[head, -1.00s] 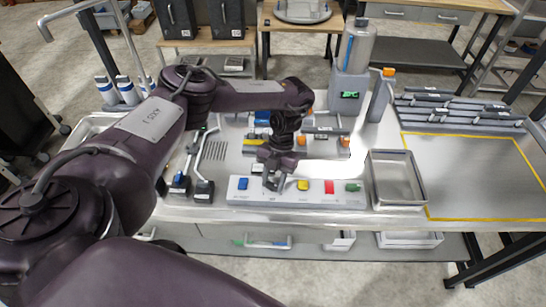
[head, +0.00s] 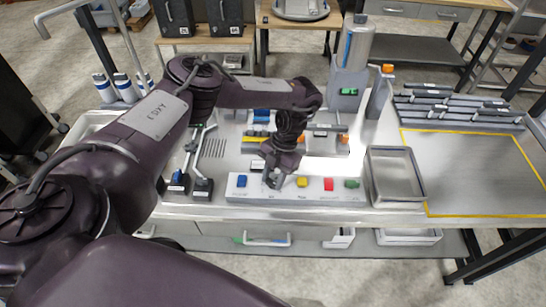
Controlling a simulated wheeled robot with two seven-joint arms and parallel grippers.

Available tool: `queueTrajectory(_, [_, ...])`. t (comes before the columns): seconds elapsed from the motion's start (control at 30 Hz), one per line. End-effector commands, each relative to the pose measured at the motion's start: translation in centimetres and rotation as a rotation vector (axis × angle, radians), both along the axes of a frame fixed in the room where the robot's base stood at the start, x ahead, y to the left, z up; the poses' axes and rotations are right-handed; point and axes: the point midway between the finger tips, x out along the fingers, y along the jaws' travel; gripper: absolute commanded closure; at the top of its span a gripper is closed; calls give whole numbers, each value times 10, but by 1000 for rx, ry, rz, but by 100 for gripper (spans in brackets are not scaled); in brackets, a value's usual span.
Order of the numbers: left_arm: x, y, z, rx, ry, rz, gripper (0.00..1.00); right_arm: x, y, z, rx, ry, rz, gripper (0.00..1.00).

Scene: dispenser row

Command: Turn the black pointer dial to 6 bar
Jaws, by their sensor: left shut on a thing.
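A pale control panel (head: 300,196) lies along the front of the steel bench. It carries a blue knob (head: 242,181), a yellow knob (head: 302,181), a red knob (head: 328,184) and a green knob (head: 351,183). My left gripper (head: 272,182) points down at the panel between the blue and yellow knobs. It is shut on the black pointer dial there, which its dark fingers hide almost wholly. The pointer's direction and the scale numbers cannot be read. My right gripper is not in view.
An empty metal tray (head: 393,178) stands right of the panel. A grey dispenser with a green display (head: 349,91) stands behind it. Black-based levers (head: 202,188) stand left of the panel. A yellow-outlined area (head: 470,180) on the right is clear.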

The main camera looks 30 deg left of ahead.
Motion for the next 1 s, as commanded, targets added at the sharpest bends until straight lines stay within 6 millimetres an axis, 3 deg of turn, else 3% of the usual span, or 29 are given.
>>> queueTrajectory(0.03, [1,0,0,0,-3,-2,63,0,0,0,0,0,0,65])
queueTrajectory(0.2, [0,0,0,0,-1,-1,44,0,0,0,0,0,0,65])
queueTrajectory(0.57, [4,-1,6,0,-3,-3,44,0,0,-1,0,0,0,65])
queueTrajectory(1.0, [28,-2,63,1,-3,-4,44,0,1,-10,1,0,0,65])
